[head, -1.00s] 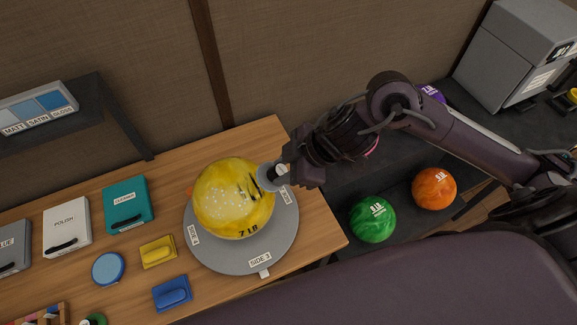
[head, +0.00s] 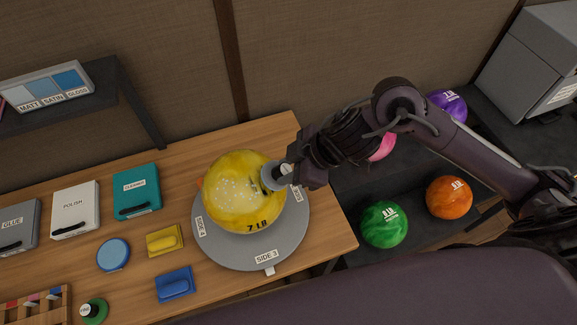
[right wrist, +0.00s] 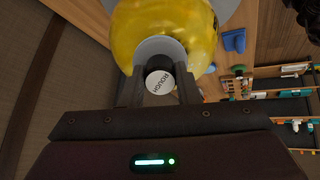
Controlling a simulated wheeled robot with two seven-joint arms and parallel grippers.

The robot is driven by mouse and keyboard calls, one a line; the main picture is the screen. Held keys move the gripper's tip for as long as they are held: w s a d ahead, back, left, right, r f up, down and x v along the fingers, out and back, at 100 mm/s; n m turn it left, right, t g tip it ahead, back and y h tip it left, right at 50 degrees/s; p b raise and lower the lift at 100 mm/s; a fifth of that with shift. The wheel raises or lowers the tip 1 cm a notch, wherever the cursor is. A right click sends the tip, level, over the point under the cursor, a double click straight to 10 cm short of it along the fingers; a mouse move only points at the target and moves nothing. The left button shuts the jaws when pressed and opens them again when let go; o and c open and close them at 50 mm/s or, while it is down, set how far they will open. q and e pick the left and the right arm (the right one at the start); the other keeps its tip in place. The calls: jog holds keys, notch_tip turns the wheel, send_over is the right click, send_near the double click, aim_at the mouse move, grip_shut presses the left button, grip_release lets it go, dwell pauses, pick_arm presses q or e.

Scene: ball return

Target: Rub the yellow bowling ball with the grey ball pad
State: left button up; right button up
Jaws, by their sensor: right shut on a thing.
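The yellow bowling ball (head: 232,198), marked 7 LB, sits on a round grey turntable (head: 238,258) with side labels, on the wooden table. My right gripper (head: 290,174) is at the ball's right side, shut on the grey ball pad (head: 272,178). The pad appears pressed against the ball. In the right wrist view the pad (right wrist: 158,48) lies between the fingers (right wrist: 160,88), its handle end labelled ROUGH, with the yellow ball (right wrist: 190,22) right behind it. The contact face of the pad is hidden. My left gripper is not in view.
On the table left of the turntable are a yellow pad (head: 164,241), a blue pad (head: 174,284), a round blue pad (head: 113,254), and teal (head: 136,192) and white POLISH (head: 75,210) boxes. Green (head: 384,224), orange (head: 449,198) and purple (head: 448,106) balls lie on the dark rack right.

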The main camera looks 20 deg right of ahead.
jog(key=shift+b+x, duration=0.35)
jog(key=shift+x, duration=0.65)
